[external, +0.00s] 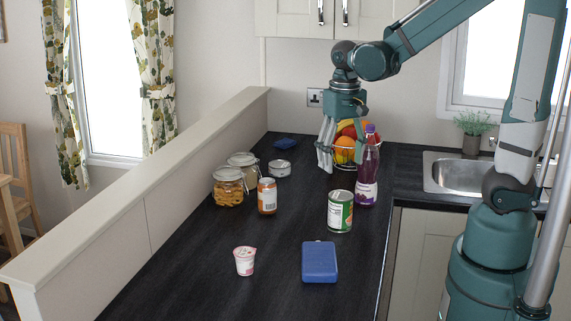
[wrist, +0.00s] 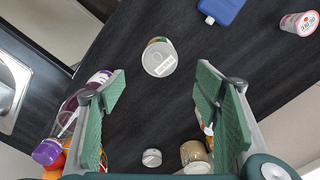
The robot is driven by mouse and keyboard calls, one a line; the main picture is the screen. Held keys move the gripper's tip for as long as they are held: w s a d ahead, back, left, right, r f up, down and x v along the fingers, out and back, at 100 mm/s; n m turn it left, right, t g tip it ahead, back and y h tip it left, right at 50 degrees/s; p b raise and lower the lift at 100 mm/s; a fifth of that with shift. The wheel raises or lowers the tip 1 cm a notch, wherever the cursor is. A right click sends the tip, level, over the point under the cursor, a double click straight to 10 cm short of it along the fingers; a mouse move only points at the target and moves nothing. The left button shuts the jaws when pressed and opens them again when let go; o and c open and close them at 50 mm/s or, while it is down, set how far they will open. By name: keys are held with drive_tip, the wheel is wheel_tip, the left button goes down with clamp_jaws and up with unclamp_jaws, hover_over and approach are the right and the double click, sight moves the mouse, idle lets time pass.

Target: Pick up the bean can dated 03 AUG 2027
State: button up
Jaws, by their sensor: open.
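A can with a green and white label (external: 340,212) stands upright on the dark counter. In the wrist view its silver lid (wrist: 159,58) faces me, with a pale printed patch too small to read. My gripper (external: 325,165) is open and empty, above the counter and behind the can in the external view. In the wrist view the can lies just beyond and between the fingertips of my gripper (wrist: 161,76), and nothing is between the pads. A small low tin (external: 280,169) stands farther back; it also shows in the wrist view (wrist: 152,157). I read no date on either.
A purple bottle (external: 367,172) stands close behind the can, near a fruit bowl (external: 345,155). An orange-filled jar (external: 267,196) and clip-top glass jars (external: 228,187) stand left. A blue box (external: 319,262) and a yogurt cup (external: 244,260) are nearer the camera. Counter between them is clear.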

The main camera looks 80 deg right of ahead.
sight(341, 195)
wheel_tip(341, 195, down, 10)
drive_tip(key=shift+r, duration=0.1)
drive_tip(key=shift+f, duration=0.2)
idle(0.3)
drive_tip(key=shift+f, duration=1.15)
drive_tip(key=shift+f, duration=0.1)
drive_tip(key=shift+f+b, duration=0.3)
drive_tip(key=shift+f, duration=2.2)
drive_tip(key=shift+c, duration=0.4)
drive_tip(key=c, duration=1.1)
drive_tip(key=shift+r, duration=0.1)
drive_tip(key=shift+c, duration=0.2)
drive_tip(key=shift+r+p, duration=0.45)
drive_tip(key=shift+r, duration=4.45)
